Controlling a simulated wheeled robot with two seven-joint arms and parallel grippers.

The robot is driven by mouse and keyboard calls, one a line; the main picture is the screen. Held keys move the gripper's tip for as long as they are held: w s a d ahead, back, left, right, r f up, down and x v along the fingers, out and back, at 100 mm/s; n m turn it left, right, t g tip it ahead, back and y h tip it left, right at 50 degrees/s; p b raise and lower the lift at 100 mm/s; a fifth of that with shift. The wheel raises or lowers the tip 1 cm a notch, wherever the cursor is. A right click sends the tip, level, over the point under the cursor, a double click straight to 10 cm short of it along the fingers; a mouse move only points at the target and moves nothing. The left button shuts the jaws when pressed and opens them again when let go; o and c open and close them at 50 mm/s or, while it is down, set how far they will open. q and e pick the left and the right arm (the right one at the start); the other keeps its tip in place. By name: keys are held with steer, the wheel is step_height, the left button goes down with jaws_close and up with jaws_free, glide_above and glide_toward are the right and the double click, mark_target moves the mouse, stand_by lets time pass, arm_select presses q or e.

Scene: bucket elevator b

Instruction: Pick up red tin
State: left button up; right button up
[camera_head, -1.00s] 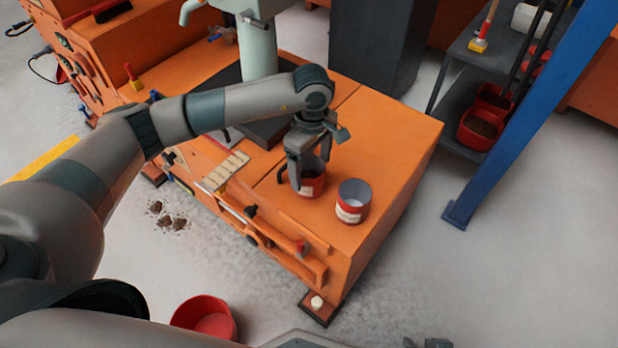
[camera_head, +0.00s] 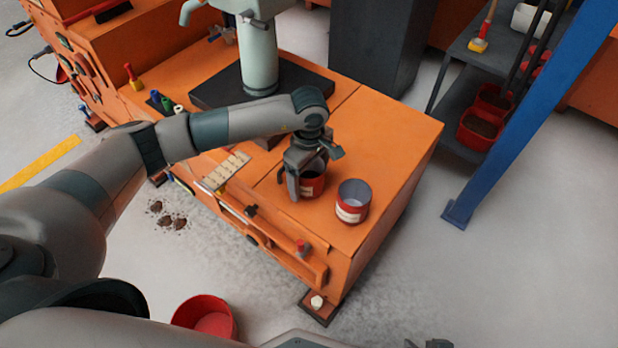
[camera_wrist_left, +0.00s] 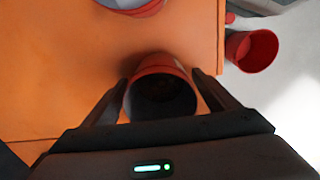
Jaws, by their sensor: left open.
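A red tin (camera_head: 313,188) with a pale label and a dark inside stands upright on the orange cabinet top. My left gripper (camera_head: 303,187) is down at it, pointing downward. In the left wrist view the tin (camera_wrist_left: 160,98) sits between the two open fingers, one on each side; I cannot tell whether they touch it. A small part of my right gripper (camera_head: 430,343) shows at the bottom edge, mostly cut off.
The orange cabinet (camera_head: 400,125) carries a pale green machine column (camera_head: 258,60) behind my arm. A blue post (camera_head: 520,120) and a shelf with red bins (camera_head: 480,130) stand right. The cabinet top right of the tins is clear.

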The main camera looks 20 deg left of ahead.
stand_by(0.3)
arm_select(q)
steer(key=c, duration=1.6)
steer(key=shift+r, duration=0.1)
step_height(320, 180, up, 10)
